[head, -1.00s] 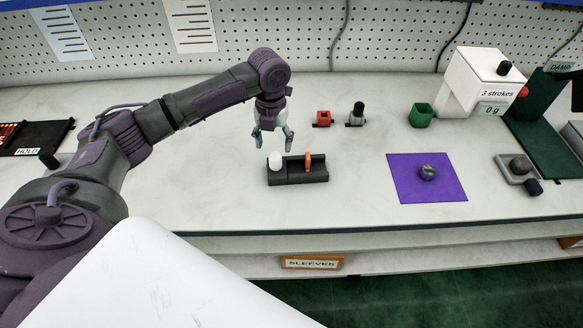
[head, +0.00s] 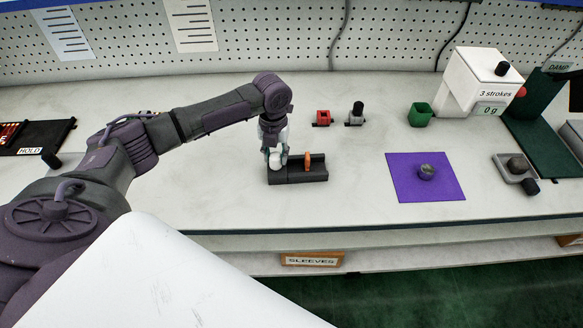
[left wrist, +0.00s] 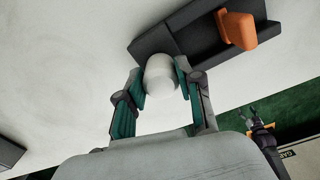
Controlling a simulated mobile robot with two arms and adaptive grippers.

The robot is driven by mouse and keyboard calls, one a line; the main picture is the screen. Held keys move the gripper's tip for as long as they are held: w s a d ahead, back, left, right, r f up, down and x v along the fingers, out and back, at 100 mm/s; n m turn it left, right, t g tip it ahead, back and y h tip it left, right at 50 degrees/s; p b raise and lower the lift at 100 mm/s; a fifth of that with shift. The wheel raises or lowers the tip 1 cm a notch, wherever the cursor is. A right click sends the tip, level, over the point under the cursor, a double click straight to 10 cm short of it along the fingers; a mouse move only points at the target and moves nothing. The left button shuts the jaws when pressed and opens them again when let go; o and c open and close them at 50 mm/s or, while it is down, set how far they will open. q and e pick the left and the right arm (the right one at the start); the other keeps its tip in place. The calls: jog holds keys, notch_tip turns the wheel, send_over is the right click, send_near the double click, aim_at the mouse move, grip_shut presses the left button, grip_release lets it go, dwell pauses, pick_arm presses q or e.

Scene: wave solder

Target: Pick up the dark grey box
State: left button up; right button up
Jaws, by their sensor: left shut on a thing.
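The dark grey box (head: 314,176) is a long, low, open-topped piece lying on the pale bench. A white rounded knob (left wrist: 161,76) stands at its left end, and an orange upright piece (head: 307,160) stands in it. My left gripper (head: 275,158) points down over the left end and is shut on the white knob. The left wrist view shows the teal fingers on either side of the knob, with the box (left wrist: 187,38) just beyond. The box still appears to rest on the bench. My right gripper (left wrist: 255,116) shows small in the left wrist view, its fingers apart and empty, over the green floor.
Behind the box are a red block (head: 323,118) and a black-topped post (head: 357,114). To the right are a green cup (head: 421,115), a purple mat (head: 410,187) with a grey round piece, and a white dispenser (head: 474,85). The bench front is clear.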

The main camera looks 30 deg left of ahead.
pick_arm(q)
jog(key=shift+w, duration=0.1)
grip_shut()
jog(key=shift+r, duration=0.15)
jog(key=shift+r, duration=0.65)
notch_tip(320, 180, up, 3)
jog(key=shift+f+b, duration=0.15)
jog(key=shift+b, duration=0.4)
jog(key=w+d+r+b, duration=0.2)
jog(key=d+r, duration=0.4)
jog(key=d, duration=0.5)
jog(key=shift+w+d+r, duration=0.15)
jog(key=shift+d+r, duration=0.1)
jog(key=shift+r, duration=0.15)
